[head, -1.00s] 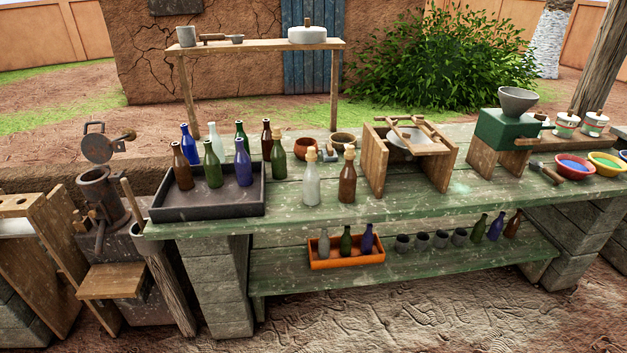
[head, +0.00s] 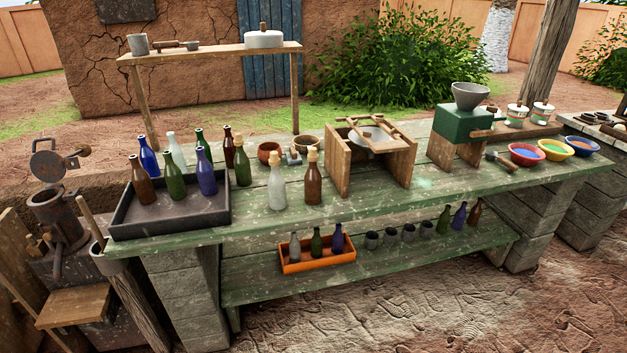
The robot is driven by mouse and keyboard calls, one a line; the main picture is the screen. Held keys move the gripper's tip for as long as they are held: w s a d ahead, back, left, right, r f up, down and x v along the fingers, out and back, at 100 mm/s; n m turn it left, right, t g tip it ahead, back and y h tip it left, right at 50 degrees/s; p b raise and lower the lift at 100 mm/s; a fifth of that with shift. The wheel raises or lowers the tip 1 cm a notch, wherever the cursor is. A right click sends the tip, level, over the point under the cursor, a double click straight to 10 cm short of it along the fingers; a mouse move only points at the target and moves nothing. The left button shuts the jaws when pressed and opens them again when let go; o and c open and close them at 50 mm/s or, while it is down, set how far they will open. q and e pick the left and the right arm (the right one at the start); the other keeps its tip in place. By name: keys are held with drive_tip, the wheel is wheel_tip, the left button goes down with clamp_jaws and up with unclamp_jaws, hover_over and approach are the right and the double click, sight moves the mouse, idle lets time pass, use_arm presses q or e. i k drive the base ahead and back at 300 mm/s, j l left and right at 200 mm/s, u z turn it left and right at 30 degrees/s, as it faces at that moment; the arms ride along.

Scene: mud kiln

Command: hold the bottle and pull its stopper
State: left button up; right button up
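Two stoppered bottles stand upright side by side near the front edge of the green bench (head: 400,208). One is a clear, whitish bottle (head: 277,188) with a light tan stopper (head: 277,157). The other is a brown bottle (head: 313,185) with a similar stopper (head: 313,155), just to its right. Both stoppers sit in the bottle necks. Neither of my grippers shows in the head view.
A dark tray (head: 125,226) with several coloured bottles stands to the left, and a dark green bottle (head: 242,165) stands beside it. A wooden frame (head: 338,165) stands to the right. An orange crate (head: 318,262) with small bottles sits on the lower shelf.

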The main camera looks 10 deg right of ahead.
sight(312, 178)
drive_tip(key=l+u, duration=0.15)
drive_tip(key=u, duration=0.15)
drive_tip(key=l+u, duration=0.3)
drive_tip(key=k+l+u, duration=0.2)
drive_tip(key=l, duration=0.2)
drive_tip(key=l+u, duration=0.2)
drive_tip(key=l, duration=0.2)
drive_tip(key=k+l, duration=0.1)
drive_tip(key=l, duration=0.3)
drive_tip(key=k+l, duration=0.15)
drive_tip(key=l, duration=0.3)
drive_tip(key=k+l+u, duration=0.1)
drive_tip(key=l, duration=0.3)
drive_tip(key=k+l, duration=0.15)
drive_tip(key=l, duration=0.3)
drive_tip(key=k+l, duration=0.15)
drive_tip(key=l, duration=0.25)
drive_tip(key=k+l+u, duration=0.1)
drive_tip(key=l, duration=0.3)
